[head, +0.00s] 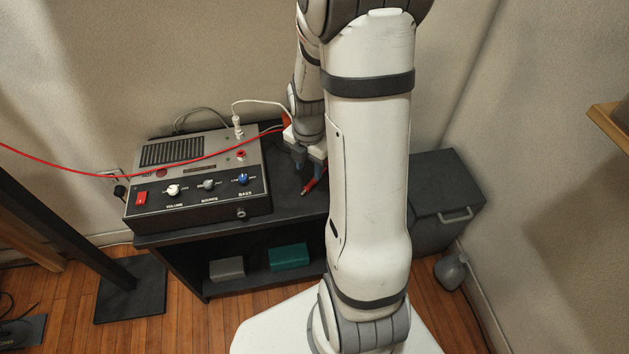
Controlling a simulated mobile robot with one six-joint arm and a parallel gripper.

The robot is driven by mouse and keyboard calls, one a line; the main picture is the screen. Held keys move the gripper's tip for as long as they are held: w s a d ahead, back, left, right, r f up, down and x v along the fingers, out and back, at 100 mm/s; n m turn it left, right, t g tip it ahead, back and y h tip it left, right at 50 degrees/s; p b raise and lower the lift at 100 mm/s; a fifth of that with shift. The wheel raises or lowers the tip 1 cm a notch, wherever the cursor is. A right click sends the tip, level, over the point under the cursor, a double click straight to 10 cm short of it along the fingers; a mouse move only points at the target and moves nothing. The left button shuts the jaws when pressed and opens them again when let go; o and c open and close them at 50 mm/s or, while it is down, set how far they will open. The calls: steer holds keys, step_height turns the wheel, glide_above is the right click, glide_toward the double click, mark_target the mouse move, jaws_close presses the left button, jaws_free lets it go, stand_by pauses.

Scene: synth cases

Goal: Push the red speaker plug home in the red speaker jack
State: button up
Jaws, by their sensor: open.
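The red speaker plug (309,187) lies on the dark cabinet top to the right of the amplifier, its metal tip pointing down-left. The red jack (241,155) is on the amplifier's top panel near its right edge, and nothing is in it. My gripper (309,166) is open just above the plug, fingers pointing down. I cannot tell whether the plug's rear part is between the fingers. The red cable (120,168) crosses over the amplifier from the left and passes behind my wrist, where its end is hidden.
The amplifier (190,200) has knobs and a red switch on its front. A white plug (238,125) with a white cable stands upright behind the red jack. The cabinet top (285,207) is narrow at the amplifier's right. A dark box (442,190) with a handle stands farther right.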

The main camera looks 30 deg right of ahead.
mark_target(311, 185)
steer(key=f+b, duration=0.1)
steer(key=f, duration=0.6)
steer(key=shift+w+d+b, duration=0.1)
steer(key=shift+d+b, duration=0.1)
steer(key=shift+b, duration=0.2)
steer(key=shift+r, duration=0.1)
steer(key=shift+c, duration=0.6)
jaws_close()
